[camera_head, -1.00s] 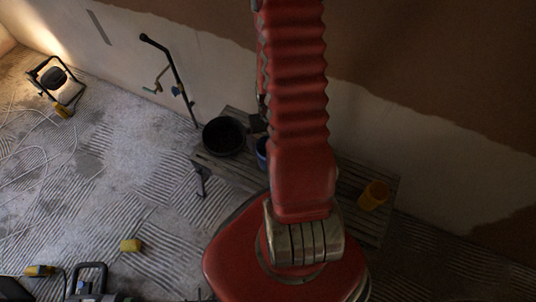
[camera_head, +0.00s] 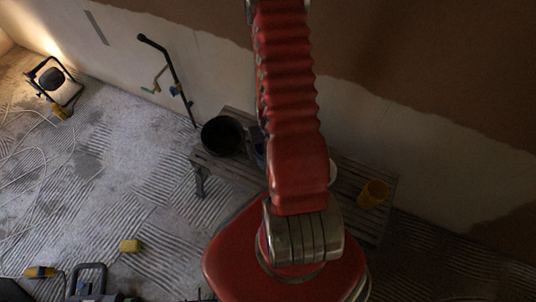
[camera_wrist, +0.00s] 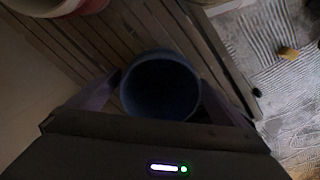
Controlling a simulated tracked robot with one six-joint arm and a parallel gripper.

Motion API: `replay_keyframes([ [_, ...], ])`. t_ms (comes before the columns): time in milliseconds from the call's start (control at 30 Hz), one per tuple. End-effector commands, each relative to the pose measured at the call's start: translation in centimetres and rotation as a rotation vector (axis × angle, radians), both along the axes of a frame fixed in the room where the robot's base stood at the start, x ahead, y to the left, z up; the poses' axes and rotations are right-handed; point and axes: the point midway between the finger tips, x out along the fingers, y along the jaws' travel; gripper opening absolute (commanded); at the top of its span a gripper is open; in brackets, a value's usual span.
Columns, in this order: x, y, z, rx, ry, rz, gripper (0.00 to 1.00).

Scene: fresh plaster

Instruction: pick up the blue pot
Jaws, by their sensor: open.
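The blue pot (camera_wrist: 160,88) stands on the slatted wooden bench, seen from above with its round mouth toward the camera in the wrist view. In the head view only a sliver of the blue pot (camera_head: 260,153) shows left of my red arm, which hides the rest. My gripper (camera_wrist: 161,84) is open, with one finger on each side of the pot. I cannot tell whether the fingers touch it, nor how far down they reach.
A pale pot with a reddish inside (camera_wrist: 58,5) is near the blue one. A plastered wall stands close behind the bench.

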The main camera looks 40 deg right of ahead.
Motion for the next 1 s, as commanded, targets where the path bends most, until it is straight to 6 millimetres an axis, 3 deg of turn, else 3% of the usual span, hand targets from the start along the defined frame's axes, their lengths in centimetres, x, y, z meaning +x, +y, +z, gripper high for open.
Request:
replay_keyframes([
  [200,0.0,0.0,-1.5,0.000,0.000,0.001,0.98],
  [667,0.0,0.1,-2.0,0.000,0.001,0.002,0.98],
  [1000,0.2,0.0,-5.1,0.000,0.001,0.002,0.98],
])
